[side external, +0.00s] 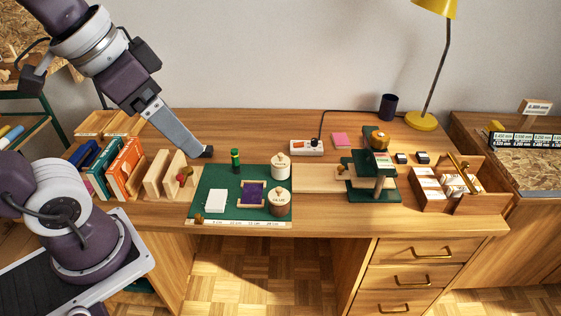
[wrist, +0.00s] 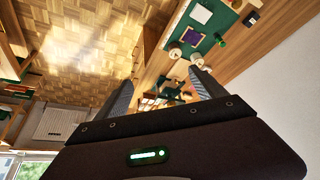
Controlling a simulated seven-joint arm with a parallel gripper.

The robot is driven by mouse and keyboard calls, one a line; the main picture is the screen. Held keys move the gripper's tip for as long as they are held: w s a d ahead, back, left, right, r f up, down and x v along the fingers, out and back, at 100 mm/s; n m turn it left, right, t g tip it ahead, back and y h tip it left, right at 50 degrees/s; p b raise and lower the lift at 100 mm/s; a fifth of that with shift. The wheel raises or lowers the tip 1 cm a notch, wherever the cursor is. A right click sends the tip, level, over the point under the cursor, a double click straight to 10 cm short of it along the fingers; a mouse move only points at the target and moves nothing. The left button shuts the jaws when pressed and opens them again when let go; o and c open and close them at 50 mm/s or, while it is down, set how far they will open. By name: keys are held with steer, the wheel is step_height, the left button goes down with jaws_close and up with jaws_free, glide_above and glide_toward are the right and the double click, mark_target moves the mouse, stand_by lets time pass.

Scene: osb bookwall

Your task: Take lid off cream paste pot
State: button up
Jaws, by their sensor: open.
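A cream pot (side external: 280,170) with a knobbed cream lid stands upright at the back right of the green mat (side external: 215,178). It also shows in the wrist view (wrist: 197,60). A second, browner pot (side external: 279,206) with a pale knobbed lid and a label stands in front of it, also in the wrist view (wrist: 175,51). The lettering on both is too small to read. Both lids are on. My gripper (side external: 208,152) is above the desk near the mat's back left corner, left of both pots and apart from them. In the wrist view its fingers (wrist: 162,90) are spread and empty.
A green bottle (side external: 235,160) stands by the mat's back edge, between my gripper and the pots. A white pad (side external: 216,203) and purple piece (side external: 251,194) lie on the mat. A green press (side external: 368,180) stands right. Books and wooden blocks (side external: 157,173) stand left.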

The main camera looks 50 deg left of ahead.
steer(key=w+a+m+g, duration=0.2)
steer(key=w+m, duration=0.2)
steer(key=w, duration=0.8)
steer(key=m+g, duration=0.3)
steer(key=m, duration=0.7)
glide_above(281, 154)
step_height(281, 154, down, 20)
steer(key=f+m, duration=0.1)
steer(key=f, duration=0.2)
steer(key=f+m, duration=0.1)
steer(key=f, duration=0.1)
steer(key=shift+w+a+f+m, duration=0.25)
steer(key=shift+w+f+m, duration=0.05)
steer(key=f, duration=0.7)
steer(key=shift+s+d+f, duration=0.15)
steer(key=shift+s+f, duration=0.05)
steer(key=shift+s, duration=0.1)
steer(key=shift+r, duration=0.1)
steer(key=c, duration=1.4)
